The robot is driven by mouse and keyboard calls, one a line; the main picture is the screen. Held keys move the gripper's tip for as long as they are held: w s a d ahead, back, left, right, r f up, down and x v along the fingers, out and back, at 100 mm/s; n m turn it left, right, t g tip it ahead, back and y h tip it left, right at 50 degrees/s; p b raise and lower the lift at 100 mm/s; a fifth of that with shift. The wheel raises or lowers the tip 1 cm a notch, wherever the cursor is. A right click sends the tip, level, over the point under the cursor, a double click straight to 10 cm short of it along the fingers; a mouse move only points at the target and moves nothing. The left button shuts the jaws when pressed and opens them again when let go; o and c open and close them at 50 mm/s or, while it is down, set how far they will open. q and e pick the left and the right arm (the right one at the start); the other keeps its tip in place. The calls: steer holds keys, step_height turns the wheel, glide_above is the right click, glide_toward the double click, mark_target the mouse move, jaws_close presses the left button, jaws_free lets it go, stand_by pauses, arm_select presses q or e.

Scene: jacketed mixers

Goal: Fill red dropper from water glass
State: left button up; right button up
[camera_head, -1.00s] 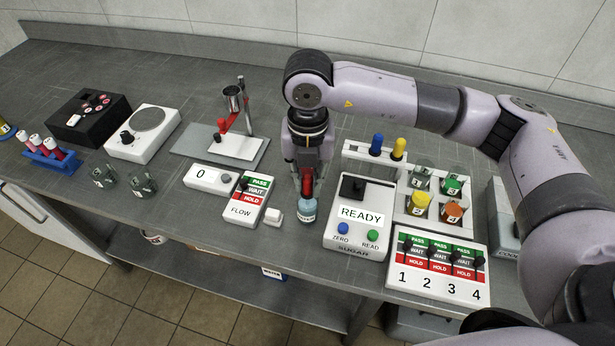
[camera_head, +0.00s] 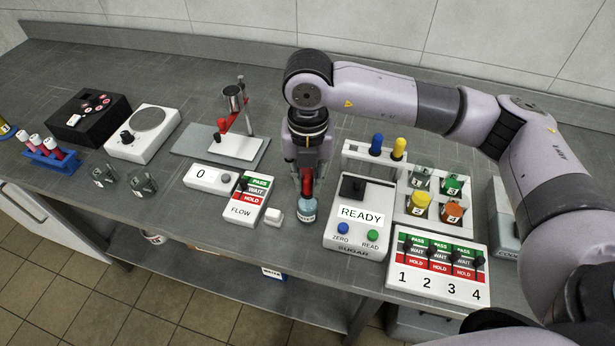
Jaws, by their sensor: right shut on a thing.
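The red dropper (camera_head: 307,181) is upright in my right gripper (camera_head: 307,176), which is shut on its red bulb and points down. The lower end of the dropper is at the mouth of a small glass with bluish water (camera_head: 307,212) near the front edge of the bench. How deep the tip sits in the water is too small to tell. My left gripper is not in the view.
A white block (camera_head: 275,216) and the FLOW panel (camera_head: 244,203) stand close left of the glass. The READY sugar meter (camera_head: 359,217) stands close right. A rack with blue and yellow droppers (camera_head: 387,151) is behind it. Bench space behind the left devices is clear.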

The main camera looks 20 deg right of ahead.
steer(key=shift+r, duration=0.1)
steer(key=shift+r+p, duration=2.3)
steer(key=shift+r, duration=1.9)
